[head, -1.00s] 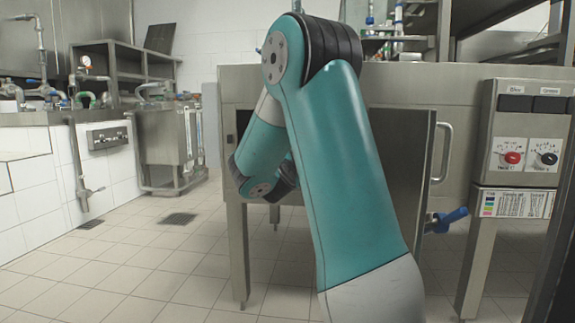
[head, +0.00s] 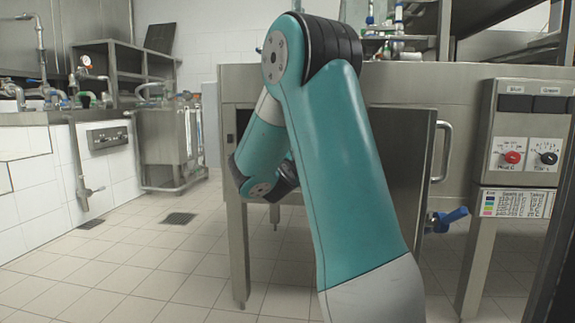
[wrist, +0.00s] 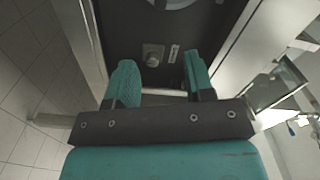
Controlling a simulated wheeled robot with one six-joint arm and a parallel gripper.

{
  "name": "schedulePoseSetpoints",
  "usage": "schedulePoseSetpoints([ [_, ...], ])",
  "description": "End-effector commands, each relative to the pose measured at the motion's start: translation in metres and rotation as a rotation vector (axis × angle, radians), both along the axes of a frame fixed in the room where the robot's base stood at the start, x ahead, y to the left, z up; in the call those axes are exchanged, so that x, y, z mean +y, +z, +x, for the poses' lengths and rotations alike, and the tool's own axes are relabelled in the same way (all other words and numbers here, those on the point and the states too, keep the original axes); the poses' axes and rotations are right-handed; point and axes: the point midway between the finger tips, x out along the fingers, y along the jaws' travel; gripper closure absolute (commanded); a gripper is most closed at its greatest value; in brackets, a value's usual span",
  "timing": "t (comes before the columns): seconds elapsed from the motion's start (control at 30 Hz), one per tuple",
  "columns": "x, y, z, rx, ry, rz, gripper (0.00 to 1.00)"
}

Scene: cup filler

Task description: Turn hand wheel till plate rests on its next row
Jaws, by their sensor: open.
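My gripper (wrist: 158,62) shows in the wrist view with its two teal fingers apart and nothing between them. Ahead of the fingers is a dark panel (wrist: 125,30) with a small metal knob-like fitting (wrist: 152,55) and a narrow pale label (wrist: 174,54). Part of a pale round thing (wrist: 172,3) is cut off by the top edge; I cannot tell whether it is the hand wheel. No plate or rows can be made out. In the head view my own arm covers the middle of the steel machine (head: 405,95), and my gripper is hidden.
A blue-handled valve (head: 448,217) sticks out at the machine's right leg. A control box (head: 527,150) with red and black knobs stands further right. An open-looking steel door with a handle (head: 442,150) is beside my arm. Tiled floor (head: 130,255) is free at the left.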

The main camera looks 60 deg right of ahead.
Motion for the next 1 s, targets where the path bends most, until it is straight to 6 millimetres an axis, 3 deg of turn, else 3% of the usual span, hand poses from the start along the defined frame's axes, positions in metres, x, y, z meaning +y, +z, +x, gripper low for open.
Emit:
schedulePoseSetpoints([
  [0.37, -0.001, 0.003, 0.000, 0.061, -0.006, -0.025, 0.52],
  [0.73, -0.006, 0.009, 0.001, 0.884, -0.012, -0.395, 0.52],
  [0.87, -0.004, 0.004, 0.002, 1.037, 0.002, -0.476, 0.52],
  [1.0, -0.011, 0.001, 0.005, 1.074, 0.003, -0.495, 0.52],
])
